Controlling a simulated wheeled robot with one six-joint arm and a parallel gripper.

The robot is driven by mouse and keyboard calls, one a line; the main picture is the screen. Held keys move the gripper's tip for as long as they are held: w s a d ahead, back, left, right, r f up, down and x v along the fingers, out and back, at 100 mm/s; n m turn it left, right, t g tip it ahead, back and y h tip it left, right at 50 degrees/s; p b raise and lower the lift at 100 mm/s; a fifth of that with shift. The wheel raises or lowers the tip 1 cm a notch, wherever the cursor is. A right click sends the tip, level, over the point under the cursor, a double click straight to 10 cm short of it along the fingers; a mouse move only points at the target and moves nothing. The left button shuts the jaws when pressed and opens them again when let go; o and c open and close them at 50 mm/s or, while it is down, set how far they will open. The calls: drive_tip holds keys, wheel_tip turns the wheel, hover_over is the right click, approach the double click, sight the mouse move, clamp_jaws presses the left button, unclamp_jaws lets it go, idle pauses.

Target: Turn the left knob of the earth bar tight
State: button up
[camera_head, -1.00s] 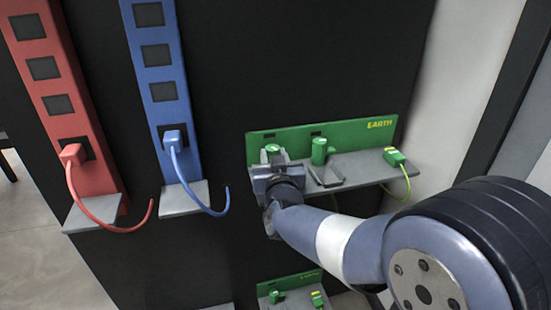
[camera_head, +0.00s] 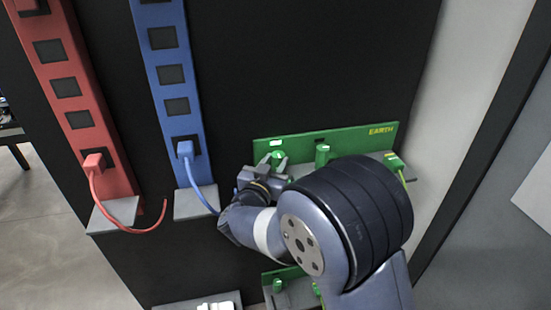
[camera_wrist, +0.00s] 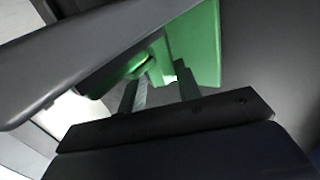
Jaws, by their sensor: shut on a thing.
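The green earth bar (camera_head: 352,137), marked EARTH, is fixed to the dark panel, right of centre in the head view. Its left knob (camera_head: 277,155) is green with a pale mark on top. My gripper (camera_head: 272,165) is at this knob from the front and below, its fingers shut on it. In the wrist view the two dark fingers (camera_wrist: 161,92) stand either side of the green knob (camera_wrist: 156,70), with the earth bar (camera_wrist: 200,45) behind. The fingers partly hide the knob, and its tightness cannot be seen.
A grey shelf (camera_wrist: 85,48) runs close beside my fingers in the wrist view. A green plug (camera_head: 395,161) with a cable is at the bar's right end. Blue (camera_head: 175,100) and red (camera_head: 72,125) bars with plugged cables stand left. A lower green bar (camera_head: 290,273) sits below.

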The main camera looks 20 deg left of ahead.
drive_tip(key=shift+r, duration=0.1)
idle(0.3)
drive_tip(key=o, duration=1)
drive_tip(key=s, duration=1)
drive_tip(key=shift+s+a, duration=0.3)
drive_tip(key=shift+s, duration=0.1)
drive_tip(key=w, duration=1)
drive_tip(key=shift+w+d, duration=0.3)
drive_tip(key=shift+w, duration=0.1)
drive_tip(key=shift+w+f, duration=0.1)
drive_tip(key=shift+f, duration=0.1)
drive_tip(key=shift+r+b, duration=0.1)
drive_tip(key=shift+b, duration=0.2)
